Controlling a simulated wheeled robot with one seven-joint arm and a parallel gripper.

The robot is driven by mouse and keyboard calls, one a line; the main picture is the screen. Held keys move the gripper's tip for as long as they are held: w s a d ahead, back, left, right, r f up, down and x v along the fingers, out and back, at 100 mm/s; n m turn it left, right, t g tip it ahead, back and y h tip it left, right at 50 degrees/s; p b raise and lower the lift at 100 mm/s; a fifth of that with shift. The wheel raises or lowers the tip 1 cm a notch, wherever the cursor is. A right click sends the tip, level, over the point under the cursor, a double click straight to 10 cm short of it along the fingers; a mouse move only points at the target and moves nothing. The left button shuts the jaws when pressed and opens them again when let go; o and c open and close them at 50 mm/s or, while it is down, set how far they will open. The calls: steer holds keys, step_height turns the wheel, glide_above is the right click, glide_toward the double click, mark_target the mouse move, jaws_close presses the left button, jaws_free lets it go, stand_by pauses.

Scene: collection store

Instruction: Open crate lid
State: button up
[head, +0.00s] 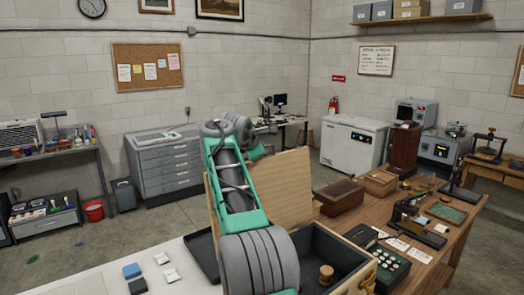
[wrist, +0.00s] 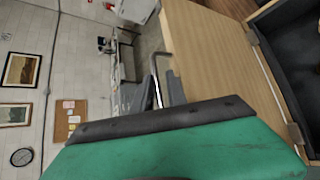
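The crate (head: 352,281) stands at the front of the table in the head view, with pale wooden walls and a dark inside. Its plain wooden lid (head: 287,182) stands raised at the far side, and the crate is open. The lid also fills the right of the wrist view (wrist: 215,50), with the dark crate interior beyond it. My green and grey arm crosses in front of the lid's left part in the head view. Grey parts of my gripper (wrist: 167,82) show beside the lid's edge in the wrist view.
A wooden spool (head: 326,274) is inside the crate. A dark tray (head: 203,256) lies left of it, near small blue and white pieces.

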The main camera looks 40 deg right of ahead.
steer(key=v, duration=0.6)
steer(key=shift+a+r+b, duration=0.15)
steer(key=shift+a+b, duration=0.05)
steer(key=shift+b, duration=0.1)
steer(key=shift+s, duration=0.1)
steer(key=s+a+f+m+y+b, duration=0.1)
steer(key=s+a+f+m+y, duration=0.1)
steer(key=s+a+f, duration=0.3)
steer(key=s+a+f+m+y, duration=0.2)
steer(key=a+f, duration=0.1)
steer(key=a, duration=0.4)
steer(key=s+a+f+m+y+b, duration=0.1)
steer(key=s+a+f+m+y, duration=0.1)
steer(key=s+a+f, duration=0.3)
steer(key=s+a+f+m+g+y+b, duration=0.1)
steer(key=s+a+f+m+g+y, duration=0.1)
steer(key=s+a+f+m, duration=0.6)
steer(key=s+a+f+y, duration=0.1)
steer(key=s+a+f, duration=0.6)
steer(key=s+f, duration=0.2)
step_height(320, 180, down, 3)
steer(key=shift+s+r+g+y, duration=0.15)
steer(key=shift+s+g+y, duration=0.1)
steer(key=shift+g+y, duration=0.15)
steer(key=shift+a, duration=0.1)
